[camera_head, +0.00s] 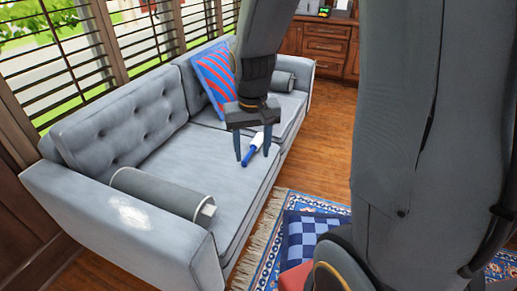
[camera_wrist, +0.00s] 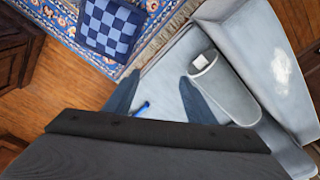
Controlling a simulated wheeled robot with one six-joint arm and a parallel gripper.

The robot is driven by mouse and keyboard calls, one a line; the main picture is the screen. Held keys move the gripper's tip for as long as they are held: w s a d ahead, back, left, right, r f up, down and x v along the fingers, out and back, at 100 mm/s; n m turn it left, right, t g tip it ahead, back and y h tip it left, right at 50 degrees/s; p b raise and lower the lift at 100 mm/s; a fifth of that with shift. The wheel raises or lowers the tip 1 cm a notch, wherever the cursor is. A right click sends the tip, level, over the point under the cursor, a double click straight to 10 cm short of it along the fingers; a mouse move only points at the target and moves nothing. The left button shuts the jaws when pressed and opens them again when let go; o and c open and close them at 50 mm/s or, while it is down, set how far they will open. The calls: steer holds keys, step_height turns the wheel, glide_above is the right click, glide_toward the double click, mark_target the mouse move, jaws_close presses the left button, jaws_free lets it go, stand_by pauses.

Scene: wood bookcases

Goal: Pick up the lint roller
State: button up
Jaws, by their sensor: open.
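The lint roller (camera_head: 253,148) lies on the seat of the grey sofa (camera_head: 133,165). It has a blue handle and a white head. My gripper (camera_head: 252,157) is over the seat with its two fingers pointing down and apart, and the lint roller shows between them in the head view. In the wrist view my gripper (camera_wrist: 155,100) is open with nothing between the fingertips. There the blue handle (camera_wrist: 143,108) shows just beside the left finger, and the rest of the roller is hidden behind the gripper body. I cannot tell the height gap.
A grey bolster (camera_head: 165,192) lies by the near armrest, and another bolster (camera_head: 283,81) by the far one. A red and blue striped cushion (camera_head: 215,76) leans on the backrest. A patterned rug (camera_head: 266,240) with a checkered cushion (camera_head: 304,232) lies on the floor.

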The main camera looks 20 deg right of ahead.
steer(key=w+d+f+m+t+b, duration=0.1)
steer(key=w+d+f+b, duration=0.2)
steer(key=w+f, duration=0.4)
steer(key=w+d+f+m+h+b, duration=0.1)
steer(key=w+d+f+m+b, duration=0.2)
steer(key=w, duration=0.6)
steer(key=w+d+f+t+b, duration=0.1)
steer(key=w+d+f+b, duration=0.25)
steer(key=w+f, duration=0.4)
steer(key=m+t+b, duration=0.1)
steer(key=m+b, duration=0.2)
steer(key=b, duration=0.3)
glide_toward(253, 148)
steer(key=f, duration=0.2)
steer(key=shift+h, duration=0.3)
steer(key=b+x, duration=0.1)
steer(key=x, duration=0.2)
steer(key=w+b+x, duration=0.1)
steer(key=x, duration=0.2)
steer(key=shift+a, duration=0.1)
steer(key=shift+w+f, duration=0.15)
steer(key=shift+f, duration=0.3)
steer(key=c, duration=0.8)
